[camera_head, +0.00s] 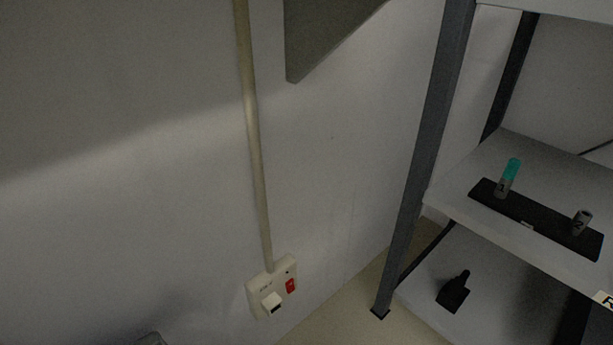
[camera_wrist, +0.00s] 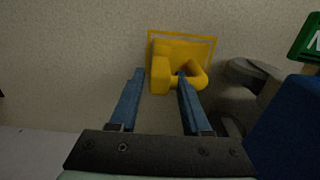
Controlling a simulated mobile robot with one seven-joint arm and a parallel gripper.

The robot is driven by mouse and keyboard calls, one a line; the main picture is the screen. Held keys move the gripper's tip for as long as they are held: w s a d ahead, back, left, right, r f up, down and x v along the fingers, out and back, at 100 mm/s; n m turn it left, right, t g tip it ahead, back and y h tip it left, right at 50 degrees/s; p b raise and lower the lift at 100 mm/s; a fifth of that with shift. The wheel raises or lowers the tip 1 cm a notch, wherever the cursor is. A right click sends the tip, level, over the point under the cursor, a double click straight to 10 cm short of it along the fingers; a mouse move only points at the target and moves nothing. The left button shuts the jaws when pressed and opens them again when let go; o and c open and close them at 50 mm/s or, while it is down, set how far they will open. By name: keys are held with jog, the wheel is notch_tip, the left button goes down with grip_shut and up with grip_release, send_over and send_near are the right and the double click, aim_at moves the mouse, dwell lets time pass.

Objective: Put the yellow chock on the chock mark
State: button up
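The yellow chock (camera_wrist: 162,74) is in the upper middle of the wrist view, a blocky piece with a rounded loop handle. A thin yellow outline (camera_wrist: 182,33), which looks like the chock mark, shows on the floor around its far side. The chock overlaps the outline; its near side is hidden, so I cannot tell if it lies fully inside. My gripper (camera_wrist: 160,75) is open, its blue fingers reaching toward the chock. The right fingertip overlaps the handle's opening, and the left fingertip is left of the handle with a gap. The head view shows neither chock nor gripper.
A grey caster wheel (camera_wrist: 246,73) and a dark blue body (camera_wrist: 293,120) stand close on the right in the wrist view, below a green sign (camera_wrist: 307,40). In the head view, a shelf rack (camera_head: 470,215) stands right and a wall switch (camera_head: 272,287) low centre.

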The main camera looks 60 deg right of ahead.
jog(key=shift+o, duration=0.5)
notch_tip(320, 180, up, 12)
jog(key=p, duration=0.8)
jog(key=shift+r, duration=0.2)
